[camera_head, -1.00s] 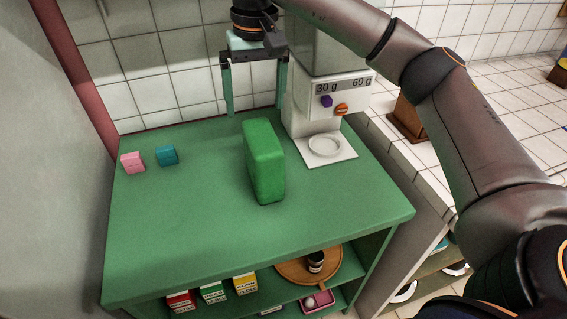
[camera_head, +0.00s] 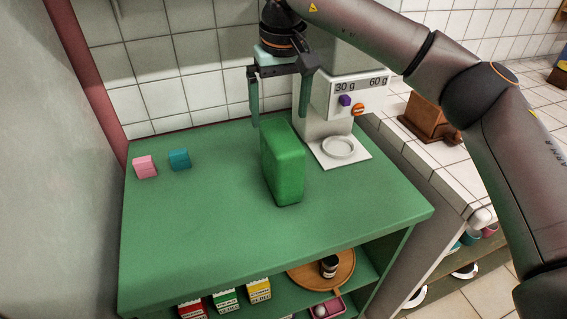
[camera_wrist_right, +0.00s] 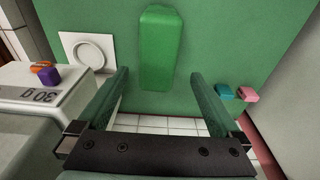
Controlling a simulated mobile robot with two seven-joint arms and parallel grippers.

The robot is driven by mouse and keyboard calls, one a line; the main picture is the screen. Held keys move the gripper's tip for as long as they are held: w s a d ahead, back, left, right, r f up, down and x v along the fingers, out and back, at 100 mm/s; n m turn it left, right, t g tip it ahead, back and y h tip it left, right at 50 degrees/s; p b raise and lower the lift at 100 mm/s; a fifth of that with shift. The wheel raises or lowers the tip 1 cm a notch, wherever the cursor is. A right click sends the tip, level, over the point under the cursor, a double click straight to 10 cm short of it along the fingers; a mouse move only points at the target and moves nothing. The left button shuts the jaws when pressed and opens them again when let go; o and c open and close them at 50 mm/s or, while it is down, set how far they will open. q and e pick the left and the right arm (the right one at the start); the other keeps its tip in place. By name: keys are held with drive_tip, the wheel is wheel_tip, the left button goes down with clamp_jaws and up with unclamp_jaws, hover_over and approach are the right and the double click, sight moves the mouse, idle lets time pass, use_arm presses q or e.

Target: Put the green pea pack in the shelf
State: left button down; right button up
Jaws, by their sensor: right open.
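The green pack (camera_head: 284,170), a plain rounded block, stands upright on the green top of the shelf unit (camera_head: 200,230). It also shows in the right wrist view (camera_wrist_right: 160,45), centred beyond the fingers. My right gripper (camera_head: 279,120) is open and empty and points down, with its fingertips near the height of the pack's top and behind it. The fingers (camera_wrist_right: 160,74) do not enclose the pack. The open shelf (camera_head: 375,262) lies below the top, partly cut off by the frame. My left gripper is out of view.
A pink block (camera_head: 145,167) and a teal block (camera_head: 180,160) sit at the back left. A white scale machine (camera_head: 335,115) stands close behind the pack. Red, green and yellow boxes (camera_head: 228,299), a wooden round tray (camera_head: 340,268) and a pink tray (camera_head: 325,309) occupy the shelf below.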

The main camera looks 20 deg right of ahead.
sight(281, 134)
wheel_tip(281, 134, down, 3)
drive_tip(key=shift+w+r, duration=0.1)
drive_tip(key=shift+w, duration=0.05)
drive_tip(key=f, duration=0.5)
drive_tip(key=shift+w+d+f, duration=0.1)
drive_tip(key=shift+d+f, duration=0.05)
drive_tip(key=shift+d, duration=0.05)
clamp_jaws()
idle(0.6)
